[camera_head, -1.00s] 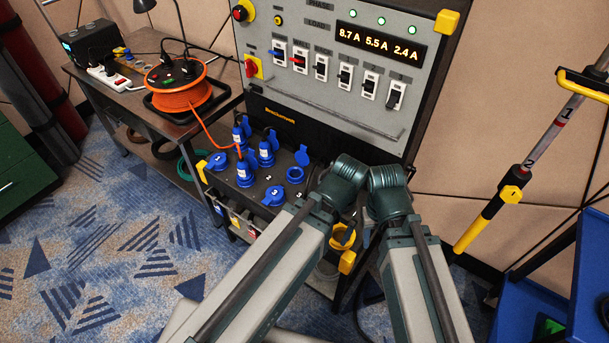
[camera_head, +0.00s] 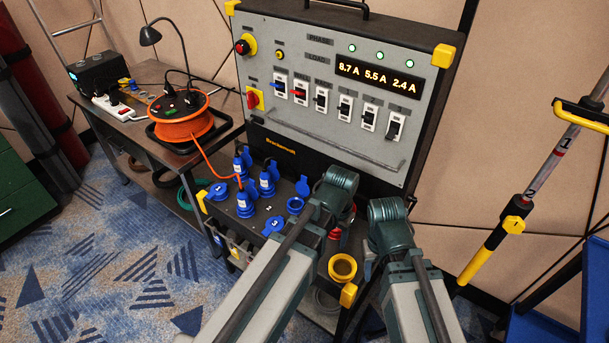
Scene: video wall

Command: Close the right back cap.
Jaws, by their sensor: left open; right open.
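The panel's shelf carries blue sockets, plugs and caps. At its back right a blue cap (camera_head: 303,187) stands raised behind an open, round blue socket (camera_head: 295,205), with nothing plugged in. Another blue cap (camera_head: 273,225) lies at the front, and one more (camera_head: 218,192) is at the left. Three blue plugs (camera_head: 267,182) stand upright in the middle. My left arm reaches in just right of the open socket, its green joint close to the raised cap. My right arm is further right. Neither gripper's fingers show; they are out of sight beyond the arm links.
A yellow round socket (camera_head: 342,267) sits at the shelf's right, with a red part (camera_head: 334,233) partly hidden behind my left arm. An orange cable reel (camera_head: 182,122) stands on the left bench. A yellow-tipped pole (camera_head: 490,247) is at the right. The carpet at left is clear.

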